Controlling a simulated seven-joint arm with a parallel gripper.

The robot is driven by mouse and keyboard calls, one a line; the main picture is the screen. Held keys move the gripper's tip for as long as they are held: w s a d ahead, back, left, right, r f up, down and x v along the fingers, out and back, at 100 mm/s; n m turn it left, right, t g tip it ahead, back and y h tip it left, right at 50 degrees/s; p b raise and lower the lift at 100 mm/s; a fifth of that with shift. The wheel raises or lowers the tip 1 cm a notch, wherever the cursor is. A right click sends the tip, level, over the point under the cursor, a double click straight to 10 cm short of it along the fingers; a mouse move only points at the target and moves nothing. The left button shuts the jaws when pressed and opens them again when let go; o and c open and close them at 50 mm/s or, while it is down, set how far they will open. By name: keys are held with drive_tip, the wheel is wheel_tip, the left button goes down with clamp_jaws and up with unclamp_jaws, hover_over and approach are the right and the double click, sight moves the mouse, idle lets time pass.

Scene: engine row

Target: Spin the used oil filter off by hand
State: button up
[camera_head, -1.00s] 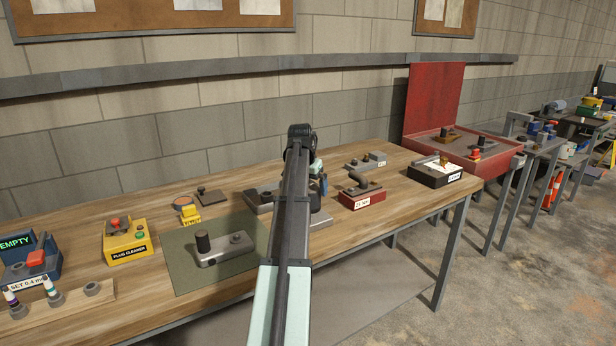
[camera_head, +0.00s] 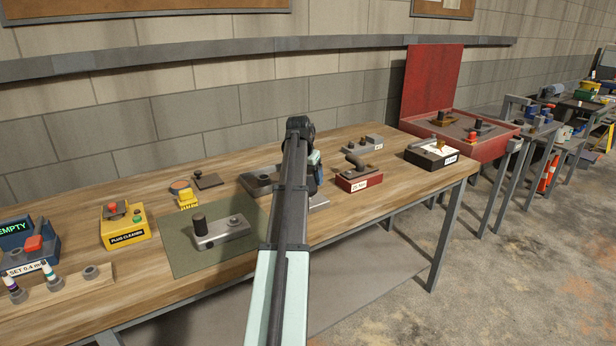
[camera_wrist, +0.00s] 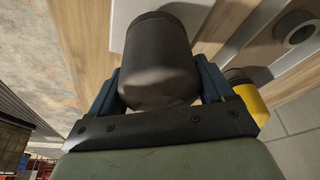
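In the wrist view a dark cylinder, seemingly the used oil filter (camera_wrist: 160,62), stands between the two blue fingers of my gripper (camera_wrist: 158,85). Both fingers appear to touch its sides, so the gripper looks shut on it. Its far end is close to a pale grey block, and I cannot tell whether it is still attached. In the head view my gripper (camera_head: 316,172) is mostly hidden behind my arm, beside a grey metal block (camera_head: 260,182). Another dark cylinder (camera_head: 199,224) stands upright on a grey housing (camera_head: 222,236) with a round port, on the green mat (camera_head: 182,262).
A yellow plug cleaner box (camera_head: 124,228) stands left of the mat, with a small yellow item (camera_head: 187,199) behind it. A red labelled block (camera_head: 358,177) and a black box (camera_head: 431,155) stand to the right. Bare wood lies along the bench front (camera_head: 345,215).

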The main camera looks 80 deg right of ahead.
drive_tip(key=c, duration=0.7)
drive_tip(key=n+t, duration=0.1)
drive_tip(key=n, duration=0.3)
drive_tip(key=shift+w+n, duration=0.1)
drive_tip(key=shift+n, duration=0.2)
drive_tip(key=n+t, duration=0.1)
drive_tip(key=n, duration=0.2)
drive_tip(key=shift+a+n, duration=0.15)
drive_tip(key=shift+n, duration=0.15)
drive_tip(key=n, duration=0.2)
drive_tip(key=n+t+y, duration=0.1)
drive_tip(key=n, duration=0.1)
drive_tip(key=shift+w+n+t, duration=0.15)
drive_tip(key=shift+n+t, duration=0.15)
drive_tip(key=n+y, duration=0.1)
drive_tip(key=n, duration=0.3)
drive_tip(key=shift+a+t, duration=0.15)
drive_tip(key=shift+t, duration=0.15)
drive_tip(key=o, duration=1.2)
drive_tip(key=shift+w+r, duration=0.1)
drive_tip(key=shift+o, duration=0.2)
